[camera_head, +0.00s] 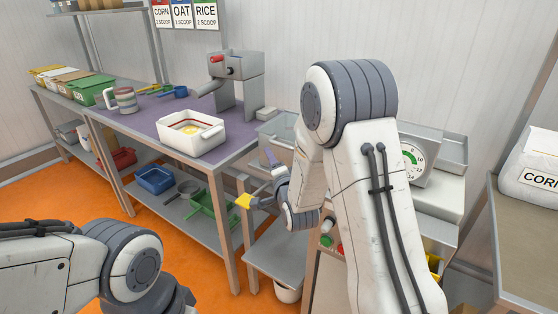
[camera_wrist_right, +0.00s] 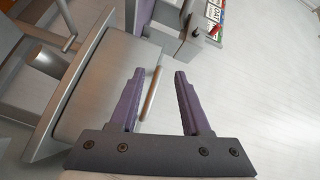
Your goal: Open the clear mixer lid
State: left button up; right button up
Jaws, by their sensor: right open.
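The clear mixer lid (camera_head: 278,126) shows as a pale see-through panel behind my right arm, right of the purple-topped table. In the right wrist view, the lid (camera_wrist_right: 105,82) is a grey panel with a thin rod handle (camera_wrist_right: 151,92) along its right edge. My right gripper (camera_wrist_right: 158,73) is open, and the rod shows between its two purple fingers. I cannot tell whether they touch it. My left gripper is out of view.
A white tub (camera_head: 191,142) and a grey machine with a red knob (camera_head: 236,76) stand on the table (camera_head: 150,114). A dial scale (camera_head: 420,158) stands right of my right arm. Orange floor (camera_head: 190,250) lies open in front of the table.

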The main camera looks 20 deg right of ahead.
aim_at(281, 145)
jog(key=w+d+m, duration=0.1)
jog(key=w, duration=0.1)
jog(key=w+d+t+h, duration=0.1)
jog(key=w+d, duration=0.1)
jog(key=w, duration=0.1)
jog(key=w+d+m+t, duration=0.1)
jog(key=w+d, duration=0.1)
jog(key=shift+w+r+m+h, duration=0.2)
jog(key=shift+m+h, duration=0.1)
jog(key=shift+h, duration=0.1)
grip_shut()
jog(key=shift+f, duration=0.1)
dwell(1.1)
